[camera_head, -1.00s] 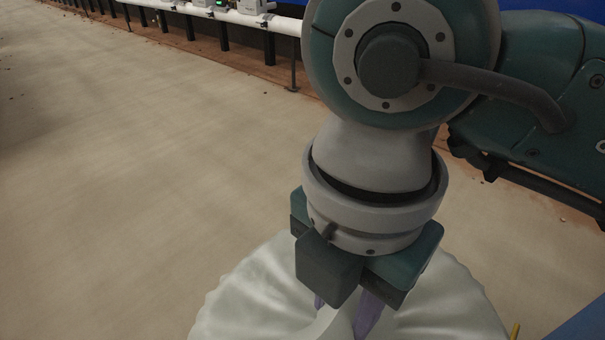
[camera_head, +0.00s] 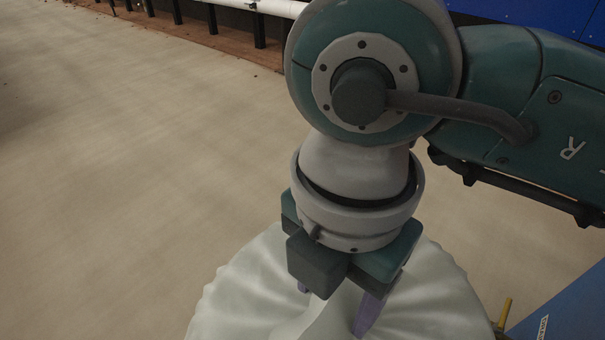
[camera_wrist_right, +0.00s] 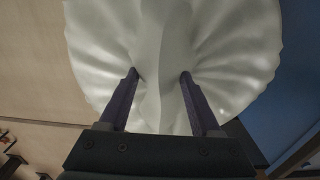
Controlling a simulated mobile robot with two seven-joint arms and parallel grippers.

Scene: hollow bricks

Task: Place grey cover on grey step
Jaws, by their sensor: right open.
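The grey cover (camera_head: 260,285) is a pale, rounded, shell-like piece with a rippled rim and a raised central ridge. It is at the bottom of the head view, partly cut off by the frame edge, and fills the upper middle of the right wrist view (camera_wrist_right: 215,60). My right gripper (camera_head: 335,310) is over the cover, pointing down. In the right wrist view its two purple fingers (camera_wrist_right: 158,75) are open, one on each side of the ridge, with gaps to it. I cannot tell whether they touch the cover. I cannot make out a grey step. My left gripper is not in view.
A blue surface (camera_head: 570,310) with a small label is at the lower right, beside a yellow piece (camera_head: 504,314). A white pipe (camera_head: 280,8) on dark posts runs along the back. The pale floor (camera_head: 120,180) at the left is clear.

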